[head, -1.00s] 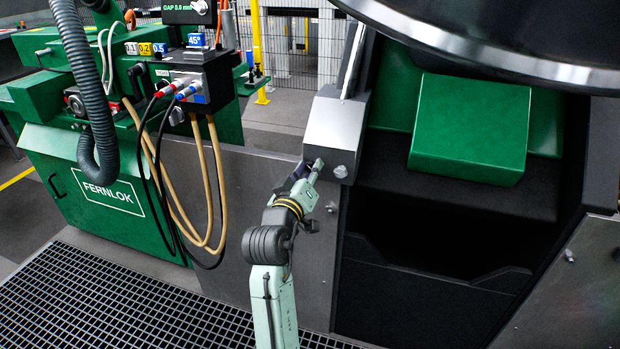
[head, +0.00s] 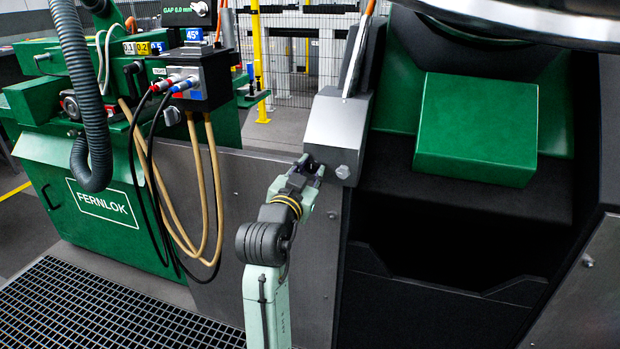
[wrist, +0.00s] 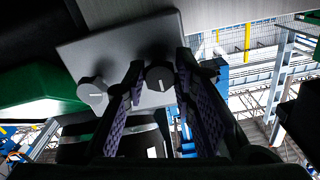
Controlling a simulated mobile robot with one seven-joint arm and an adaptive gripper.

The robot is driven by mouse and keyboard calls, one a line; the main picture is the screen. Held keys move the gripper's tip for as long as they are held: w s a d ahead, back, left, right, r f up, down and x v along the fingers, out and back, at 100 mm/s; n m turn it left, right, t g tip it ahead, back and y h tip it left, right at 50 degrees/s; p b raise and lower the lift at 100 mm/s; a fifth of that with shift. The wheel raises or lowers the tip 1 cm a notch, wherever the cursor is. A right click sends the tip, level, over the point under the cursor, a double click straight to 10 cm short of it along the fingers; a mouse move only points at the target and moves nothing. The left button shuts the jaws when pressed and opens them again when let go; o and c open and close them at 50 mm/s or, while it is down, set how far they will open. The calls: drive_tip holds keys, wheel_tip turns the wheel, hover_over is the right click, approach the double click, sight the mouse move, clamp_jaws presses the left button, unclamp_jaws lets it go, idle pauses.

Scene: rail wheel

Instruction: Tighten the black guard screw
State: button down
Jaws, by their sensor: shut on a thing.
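The black guard screw (wrist: 159,79) is a dark round knob with a pale line on its face, set in the grey guard block (wrist: 122,45). In the wrist view my gripper (wrist: 160,66) has one finger pad on each side of it and is shut on it. In the head view my gripper (head: 312,168) reaches the lower left of the grey guard block (head: 336,125), where its fingers hide the black screw. A lighter grey screw (wrist: 92,92) sits to the left in the wrist view. It shows right of my gripper in the head view (head: 343,171).
A green block (head: 478,122) sits right of the guard, below a large metal wheel rim (head: 530,30). A green FERNLOK machine (head: 105,200) with hanging hoses stands at the left. A grey panel (head: 245,190) runs behind my arm. Floor grating (head: 90,305) lies at lower left.

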drive_tip(key=shift+m+b, duration=0.3)
drive_tip(key=shift+m, duration=0.3)
drive_tip(key=c, duration=1.3)
unclamp_jaws()
drive_tip(key=v, duration=1.2)
drive_tip(key=shift+a+r, duration=0.1)
